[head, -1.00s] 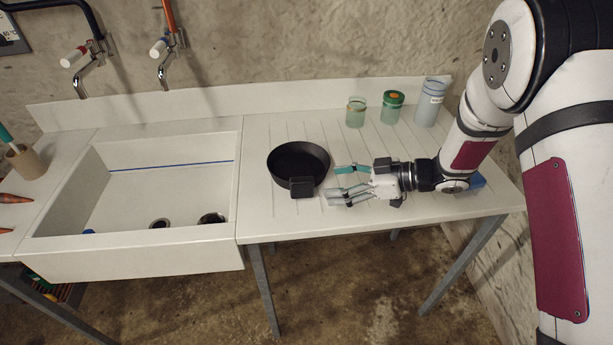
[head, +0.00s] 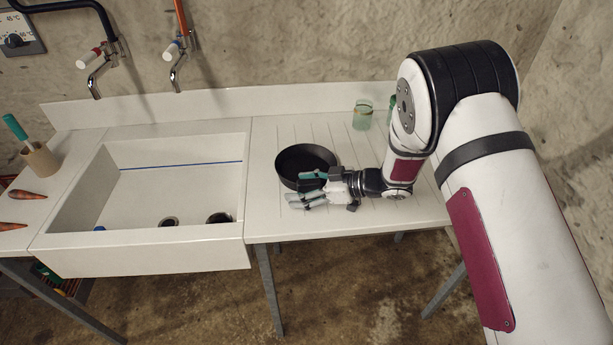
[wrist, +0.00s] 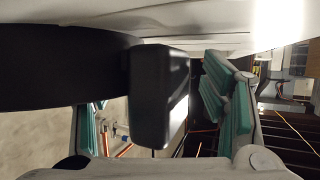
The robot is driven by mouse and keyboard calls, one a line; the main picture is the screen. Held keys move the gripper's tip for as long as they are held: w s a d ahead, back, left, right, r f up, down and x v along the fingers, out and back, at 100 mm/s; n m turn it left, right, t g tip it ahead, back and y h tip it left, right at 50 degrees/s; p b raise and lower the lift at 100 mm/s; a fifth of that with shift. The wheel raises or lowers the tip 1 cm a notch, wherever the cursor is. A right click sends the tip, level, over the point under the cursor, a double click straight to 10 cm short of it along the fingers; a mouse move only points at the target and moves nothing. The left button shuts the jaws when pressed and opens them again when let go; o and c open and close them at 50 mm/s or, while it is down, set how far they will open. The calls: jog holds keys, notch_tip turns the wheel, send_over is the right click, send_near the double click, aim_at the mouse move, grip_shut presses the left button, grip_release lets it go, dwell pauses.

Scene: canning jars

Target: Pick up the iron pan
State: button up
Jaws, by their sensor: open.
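The black iron pan (head: 303,157) sits on the white grooved drainboard right of the sink. My gripper (head: 309,192) is at the pan's near right side, with its fingers pointing left and partly covering the pan's front. In the wrist view the dark pan wall (wrist: 60,65) fills the left, and its short blocky handle (wrist: 152,95) lies between my open teal-padded fingers (wrist: 165,110). I cannot tell whether any finger touches the handle.
The white sink (head: 150,195) is left of the pan, with taps on the wall behind it. A glass jar (head: 362,115) stands at the back right; my arm hides most of another. A cup (head: 40,160) and carrots (head: 27,194) are at the far left.

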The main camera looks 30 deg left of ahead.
grip_shut()
jog(key=shift+a+r, duration=0.1)
jog(key=shift+r, duration=0.05)
dwell(0.4)
